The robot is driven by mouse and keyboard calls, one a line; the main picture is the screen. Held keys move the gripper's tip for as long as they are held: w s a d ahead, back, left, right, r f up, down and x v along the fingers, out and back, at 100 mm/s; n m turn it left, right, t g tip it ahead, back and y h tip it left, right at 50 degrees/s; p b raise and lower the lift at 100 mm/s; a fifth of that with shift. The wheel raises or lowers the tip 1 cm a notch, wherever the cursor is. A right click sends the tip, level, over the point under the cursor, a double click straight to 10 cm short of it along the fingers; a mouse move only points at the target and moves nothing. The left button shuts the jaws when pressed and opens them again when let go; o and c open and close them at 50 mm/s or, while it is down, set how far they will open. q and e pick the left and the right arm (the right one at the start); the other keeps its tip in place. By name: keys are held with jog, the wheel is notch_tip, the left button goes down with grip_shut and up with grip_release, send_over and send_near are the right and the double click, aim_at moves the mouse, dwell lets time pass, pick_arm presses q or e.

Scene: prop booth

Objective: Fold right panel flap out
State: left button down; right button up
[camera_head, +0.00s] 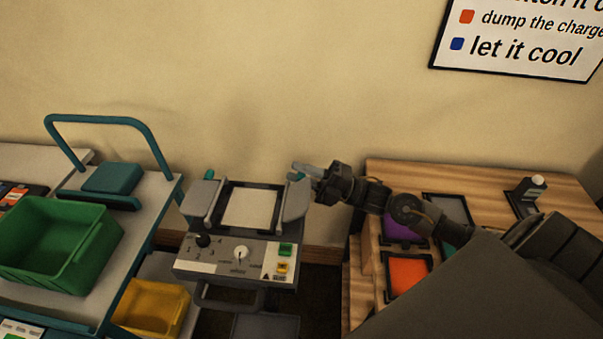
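A grey machine (235,262) with a control panel stands at the middle, a pale square plate (250,207) in a dark frame on its top. The right panel flap (297,201) is a light grey piece beside the frame's right edge, with a teal part at its top. A similar left flap (202,199) has its own teal tip. My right gripper (301,172) reaches in from the right, its fingertips at the top of the right flap by the teal part. Whether the fingers touch or grip it cannot be told. My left gripper is out of view.
A teal-railed cart with a green bin (58,245) stands at left, a yellow bin (152,307) below it. A wooden table (395,172) at right holds an orange-bottomed tray (408,274) and a purple one (400,229). The wall lies behind.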

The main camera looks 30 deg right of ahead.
jog(key=b+v, duration=0.3)
jog(key=v, duration=0.8)
jog(key=shift+b, duration=0.35)
jog(key=shift+a, duration=0.1)
jog(key=shift+c, duration=0.4)
jog(key=shift+r, duration=0.15)
jog(key=shift+c, duration=1.1)
jog(key=r+p, duration=0.1)
jog(key=d+r+m+t, duration=0.1)
jog(key=r, duration=0.1)
jog(key=shift+w+d+r+p, duration=0.1)
jog(key=shift+w+r+p, duration=0.1)
jog(key=shift+p, duration=0.2)
grip_shut()
jog(key=m, duration=0.5)
jog(key=s+r+m, duration=0.1)
jog(key=m, duration=0.5)
jog(key=r+m+p, duration=0.1)
jog(key=m, duration=0.5)
jog(key=shift+s+g, duration=0.25)
jog(key=shift+g, duration=0.15)
